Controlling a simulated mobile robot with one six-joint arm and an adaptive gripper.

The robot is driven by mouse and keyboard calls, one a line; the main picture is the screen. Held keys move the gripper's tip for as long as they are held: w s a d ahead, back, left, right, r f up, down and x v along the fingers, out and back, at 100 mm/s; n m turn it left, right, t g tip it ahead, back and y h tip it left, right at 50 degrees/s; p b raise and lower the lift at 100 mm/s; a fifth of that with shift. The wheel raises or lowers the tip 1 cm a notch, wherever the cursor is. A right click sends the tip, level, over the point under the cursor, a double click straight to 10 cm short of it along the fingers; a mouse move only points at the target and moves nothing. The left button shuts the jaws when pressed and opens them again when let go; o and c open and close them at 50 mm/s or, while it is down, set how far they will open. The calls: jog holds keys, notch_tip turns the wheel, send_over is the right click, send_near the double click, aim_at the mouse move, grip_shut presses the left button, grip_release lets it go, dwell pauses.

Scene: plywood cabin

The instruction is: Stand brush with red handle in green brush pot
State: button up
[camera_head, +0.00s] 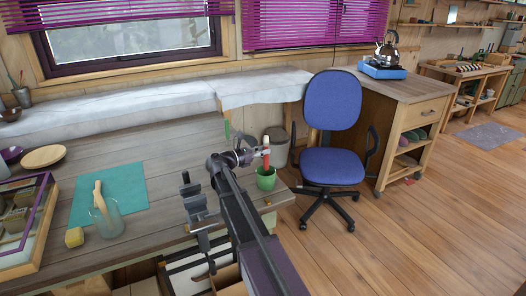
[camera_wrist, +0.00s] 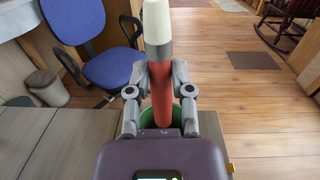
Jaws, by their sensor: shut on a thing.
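The brush with the red handle (camera_wrist: 161,94) is held upright between the fingers of my gripper (camera_wrist: 160,75), with its pale bristle end up. In the head view the brush (camera_head: 266,153) stands over the green brush pot (camera_head: 266,179), near the table's right end. The handle's lower end runs down into or just behind the pot's rim; the wrist view shows only part of the green pot (camera_wrist: 148,119) behind my gripper. I cannot tell whether the handle touches the pot's bottom. My gripper (camera_head: 262,152) is shut on the handle just above the pot.
A glass jar (camera_head: 106,218) with a wooden tool stands on the teal mat (camera_head: 130,183) at left. A grey metal clamp (camera_head: 195,203) is at the table's front edge, left of my arm. A blue chair (camera_head: 331,166) and a bin (camera_head: 276,148) stand beyond the table.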

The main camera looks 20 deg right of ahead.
jog(key=shift+f+b, duration=2.1)
jog(key=shift+f, duration=0.2)
jog(key=o, duration=0.9)
jog(key=shift+o, duration=0.2)
jog(key=shift+r, duration=0.1)
